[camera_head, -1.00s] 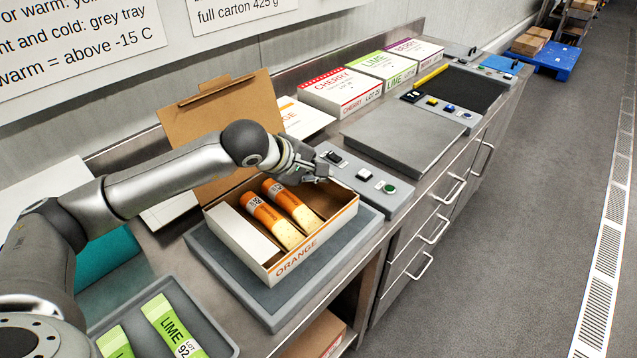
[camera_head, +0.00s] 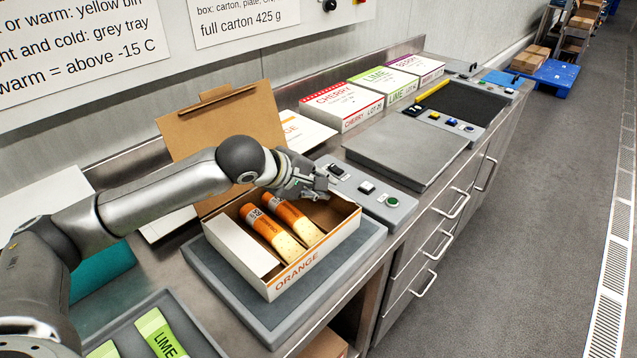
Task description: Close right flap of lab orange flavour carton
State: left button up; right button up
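The orange carton (camera_head: 318,262) stands open on a grey plate, with ORANGE printed on its front wall. Two orange-labelled lollies (camera_head: 292,218) lie inside it, beside a white panel (camera_head: 240,246) along its left side. A large brown flap (camera_head: 225,125) stands up at the back. A white panel with orange lettering (camera_head: 308,131) shows behind my gripper, partly hidden; I cannot tell how it joins the carton. My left gripper (camera_head: 322,188) is over the carton's back right end. Its fingers are small and overlapping, so its opening is unclear. My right gripper is not in view.
A button panel (camera_head: 368,190) lies close to the right of the carton. Beyond it are a grey plate (camera_head: 405,150) and closed cherry (camera_head: 340,104), lime and berry cartons. A grey tray (camera_head: 195,335) with lime lollies is at front left. A teal surface (camera_head: 98,270) lies under my arm.

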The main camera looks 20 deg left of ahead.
pick_arm(q)
jog(key=shift+r, duration=0.1)
jog(key=v, duration=1.2)
